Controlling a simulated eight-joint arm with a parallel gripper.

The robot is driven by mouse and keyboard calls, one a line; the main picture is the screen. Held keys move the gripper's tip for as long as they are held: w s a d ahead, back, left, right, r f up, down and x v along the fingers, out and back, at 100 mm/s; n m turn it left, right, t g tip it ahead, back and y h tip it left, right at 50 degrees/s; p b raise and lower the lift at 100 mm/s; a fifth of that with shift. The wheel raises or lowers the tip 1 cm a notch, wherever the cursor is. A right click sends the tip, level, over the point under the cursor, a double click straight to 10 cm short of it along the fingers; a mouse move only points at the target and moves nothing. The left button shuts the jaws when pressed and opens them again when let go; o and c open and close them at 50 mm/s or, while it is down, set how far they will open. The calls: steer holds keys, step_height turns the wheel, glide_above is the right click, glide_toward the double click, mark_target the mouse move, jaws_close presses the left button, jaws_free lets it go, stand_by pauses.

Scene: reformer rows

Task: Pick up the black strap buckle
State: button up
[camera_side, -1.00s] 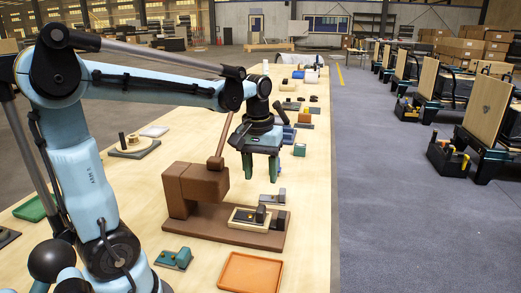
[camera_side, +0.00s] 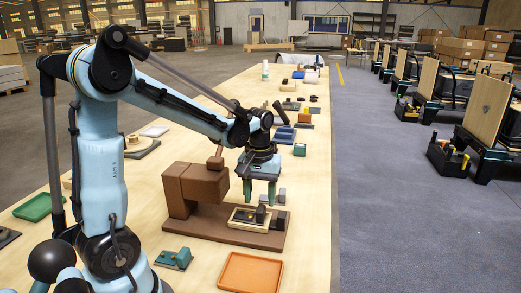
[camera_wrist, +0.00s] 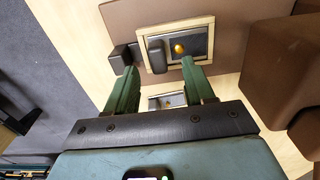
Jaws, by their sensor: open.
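A dark buckle-like piece (camera_side: 244,216) lies in a cream frame on the brown base of a press-like fixture; I take it for the black strap buckle. In the wrist view it shows as a dark plate (camera_wrist: 194,44) with a yellow dot and a raised dark grey block at one end. My gripper (camera_side: 259,191) points down above the frame, open and empty, its green fingers apart. In the wrist view the gripper (camera_wrist: 160,68) has its fingertips near the frame's lower edge, with a gap between them. Contact cannot be told.
A brown block (camera_side: 195,188) with a lever stands left of the frame. A separate dark block (camera_side: 281,220) sits at its right. An orange tray (camera_side: 250,273) and a teal piece (camera_side: 173,258) lie in front. A green tray (camera_side: 37,206) is at the left.

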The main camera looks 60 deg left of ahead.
mark_target(261, 208)
steer(key=shift+w+d+f, duration=0.1)
steer(key=shift+f, duration=2.15)
jaws_close()
steer(key=shift+r, duration=0.2)
